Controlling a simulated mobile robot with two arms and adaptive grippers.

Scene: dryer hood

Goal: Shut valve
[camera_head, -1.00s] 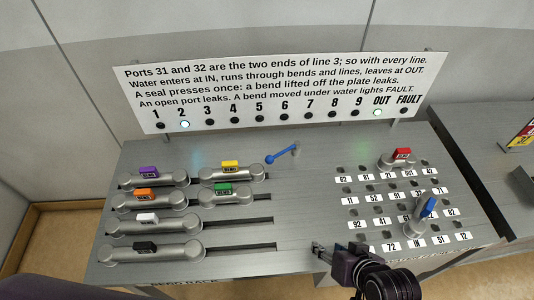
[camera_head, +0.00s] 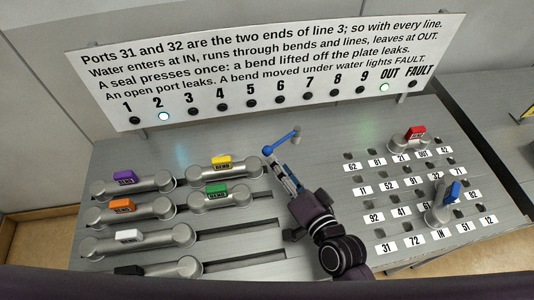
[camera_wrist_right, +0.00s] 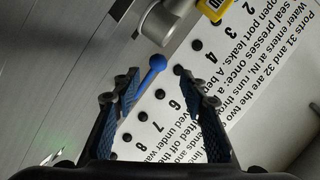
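The valve is a blue lever (camera_head: 283,143) with a ball end, on a short grey post at the back middle of the bench. Its ball points left and toward the front. My right gripper (camera_head: 279,172) is just in front of the lever, fingers toward the ball. In the right wrist view the gripper (camera_wrist_right: 160,95) is open. The blue ball (camera_wrist_right: 157,62) shows between and beyond the fingertips; the shaft runs down-left, partly behind the left finger. I cannot tell whether a finger touches it. My left gripper is not in view.
A sign (camera_head: 270,70) stands behind the lever; lamps 2 and OUT are lit, FAULT is dark. Several bends, such as the yellow-tagged one (camera_head: 224,172), lie in slots at left. A red-tagged bend (camera_head: 408,142) and a blue-tagged bend (camera_head: 442,208) sit on the port plate.

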